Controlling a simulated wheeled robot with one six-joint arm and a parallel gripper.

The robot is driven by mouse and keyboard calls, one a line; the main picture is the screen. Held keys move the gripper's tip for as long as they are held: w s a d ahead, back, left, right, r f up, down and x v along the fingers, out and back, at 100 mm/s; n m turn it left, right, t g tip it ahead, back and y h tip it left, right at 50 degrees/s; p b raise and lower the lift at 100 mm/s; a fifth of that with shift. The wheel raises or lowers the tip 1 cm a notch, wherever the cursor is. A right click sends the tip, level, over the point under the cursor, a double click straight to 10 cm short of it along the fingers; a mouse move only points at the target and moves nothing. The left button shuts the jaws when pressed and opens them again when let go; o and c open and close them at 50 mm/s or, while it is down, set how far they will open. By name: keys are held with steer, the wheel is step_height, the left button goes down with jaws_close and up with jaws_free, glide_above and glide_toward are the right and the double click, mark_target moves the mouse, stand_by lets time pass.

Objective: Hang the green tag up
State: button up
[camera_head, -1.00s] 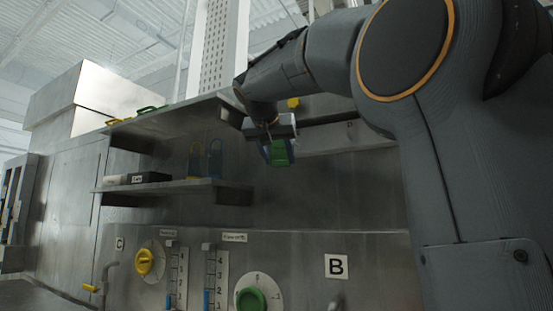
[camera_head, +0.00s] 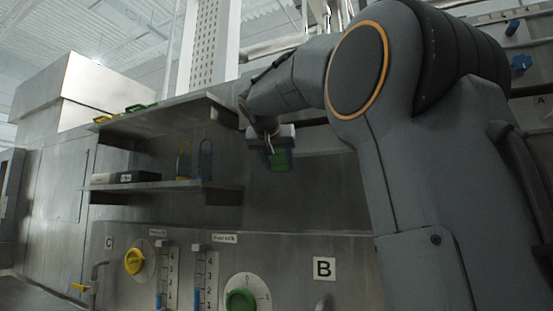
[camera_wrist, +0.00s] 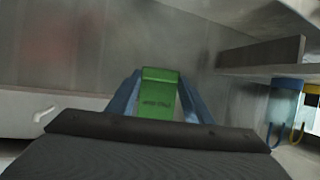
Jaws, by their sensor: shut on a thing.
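My gripper (camera_head: 268,146) is shut on the green tag (camera_head: 279,160) and holds it in the air, to the right of the shelves and in front of the steel wall. In the wrist view the green tag (camera_wrist: 158,98) lies between the two blue fingers of my gripper (camera_wrist: 158,97), with small dark lettering on its face.
An upper shelf (camera_head: 165,117) and a lower shelf (camera_head: 210,186) stand left of my gripper. A yellow padlock (camera_head: 184,162) and a blue padlock (camera_head: 205,158) are on the lower one. A green dial (camera_head: 240,300) is below. Blue knobs (camera_head: 521,62) are at upper right.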

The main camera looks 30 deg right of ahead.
mark_target(284, 164)
steer(key=shift+w+d+p, duration=0.65)
steer(key=shift+d, duration=0.2)
steer(key=shift+w+d+p, duration=0.6)
steer(key=shift+d, duration=0.25)
steer(key=shift+w+d+f+b, duration=0.2)
steer(key=shift+f+b, duration=0.2)
steer(key=shift+w+d+f+b, duration=0.15)
steer(key=shift+d+f+b, duration=0.05)
steer(key=shift+f+b, duration=0.15)
steer(key=o, duration=1.1)
steer(key=b+v, duration=0.3)
steer(key=v, duration=0.4)
steer(key=shift+s+a+r, duration=0.1)
steer(key=shift+s+a, duration=0.15)
steer(key=shift+s, duration=0.05)
